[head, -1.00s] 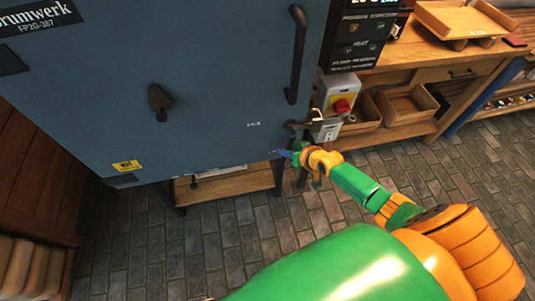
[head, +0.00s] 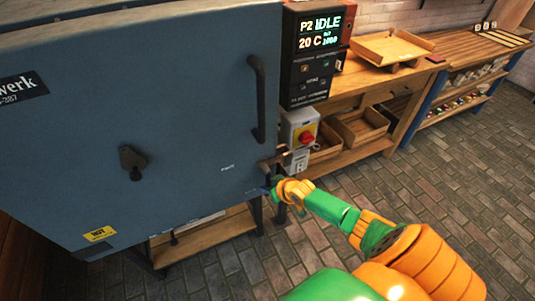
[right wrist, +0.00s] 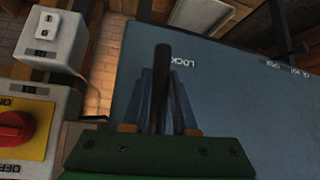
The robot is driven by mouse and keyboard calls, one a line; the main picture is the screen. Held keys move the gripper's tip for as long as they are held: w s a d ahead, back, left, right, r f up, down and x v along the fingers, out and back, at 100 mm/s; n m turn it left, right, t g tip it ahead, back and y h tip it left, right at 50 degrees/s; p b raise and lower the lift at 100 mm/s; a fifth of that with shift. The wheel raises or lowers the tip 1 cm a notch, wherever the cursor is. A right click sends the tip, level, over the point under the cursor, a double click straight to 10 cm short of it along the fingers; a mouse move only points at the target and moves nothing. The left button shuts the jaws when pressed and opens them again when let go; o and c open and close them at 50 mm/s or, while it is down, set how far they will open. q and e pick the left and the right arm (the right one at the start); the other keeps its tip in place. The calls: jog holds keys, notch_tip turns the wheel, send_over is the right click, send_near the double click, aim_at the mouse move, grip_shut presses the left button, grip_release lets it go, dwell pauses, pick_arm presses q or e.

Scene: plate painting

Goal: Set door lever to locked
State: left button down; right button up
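The door lever (head: 275,161) is a dark bar at the lower right edge of the blue kiln door (head: 190,100). A small light label is to its left. In the right wrist view the label reads LOCK upside down, beside a dark bar (right wrist: 163,85) that looks like the lever. My right gripper (head: 268,188) is just below the lever in the head view. In the right wrist view its blue fingers (right wrist: 164,100) lie on either side of the bar. Whether they press on it is unclear. My left gripper is out of view.
A grey switch box with a red knob (head: 307,137) is close to the lever's right. A pale socket box (head: 298,163) sits below it. A vertical door handle (head: 258,98) is above. A wooden bench (head: 375,85) with trays stands at right. Open brick floor lies in front.

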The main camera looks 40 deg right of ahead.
jog(key=o, duration=0.3)
jog(key=shift+o, duration=0.2)
jog(key=shift+s+r, duration=0.2)
jog(key=shift+r, duration=0.05)
jog(key=p+v, duration=0.3)
jog(key=v, duration=0.3)
jog(key=shift+s+p, duration=0.25)
jog(key=shift+p, duration=0.1)
jog(key=shift+d+r, duration=0.1)
